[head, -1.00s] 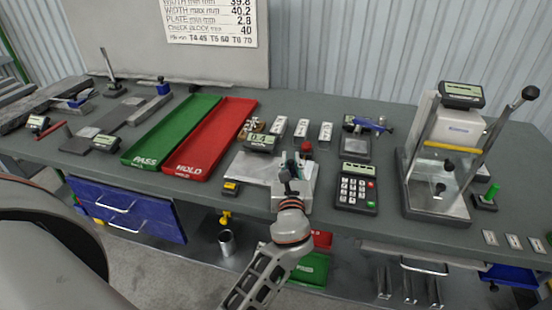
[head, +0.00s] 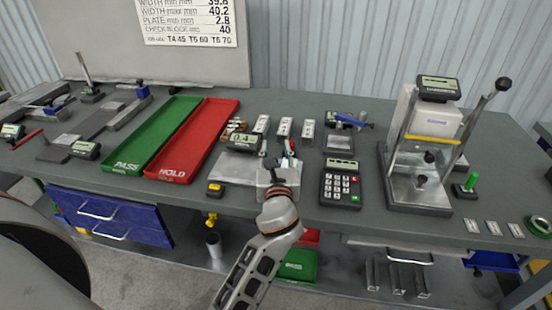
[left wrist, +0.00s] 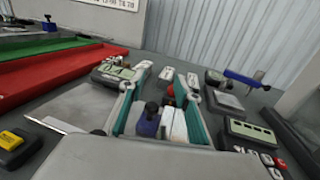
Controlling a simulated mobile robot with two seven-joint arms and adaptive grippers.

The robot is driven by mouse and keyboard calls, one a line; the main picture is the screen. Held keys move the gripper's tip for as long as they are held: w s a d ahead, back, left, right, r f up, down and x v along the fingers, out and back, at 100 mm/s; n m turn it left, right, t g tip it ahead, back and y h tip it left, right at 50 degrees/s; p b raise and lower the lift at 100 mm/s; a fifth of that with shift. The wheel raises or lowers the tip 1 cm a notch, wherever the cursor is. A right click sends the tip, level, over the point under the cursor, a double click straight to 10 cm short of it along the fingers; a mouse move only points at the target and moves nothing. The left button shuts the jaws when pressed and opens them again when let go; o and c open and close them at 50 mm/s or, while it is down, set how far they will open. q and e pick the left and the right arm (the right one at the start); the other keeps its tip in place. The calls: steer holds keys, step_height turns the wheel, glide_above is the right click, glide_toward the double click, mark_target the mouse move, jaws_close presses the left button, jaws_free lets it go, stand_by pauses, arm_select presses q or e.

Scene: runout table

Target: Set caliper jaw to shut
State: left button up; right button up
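I cannot make out for certain which device is the caliper, or its jaw. A digital display unit (head: 243,142) reading about 0.4 stands behind a flat silver plate (head: 232,168); both also show in the left wrist view, as the display (left wrist: 116,68) and the plate (left wrist: 90,103). My left gripper (head: 281,160) is over the pale block to the right of that plate. In the left wrist view its teal-lined fingers (left wrist: 160,105) are wide apart. A dark blue-black piece (left wrist: 149,121) and pale pieces show between them, with no clear contact. My right gripper is not in view.
Green PASS (head: 150,135) and red HOLD (head: 200,140) trays lie to the left. A keypad unit (head: 340,184) is close on the right, and a tall lever stand (head: 420,180) is farther right. Small white blocks (head: 284,127) stand behind the gripper.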

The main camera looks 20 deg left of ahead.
arm_select(q)
step_height(320, 180, up, 6)
steer(key=shift+r, duration=0.2)
stand_by(0.5)
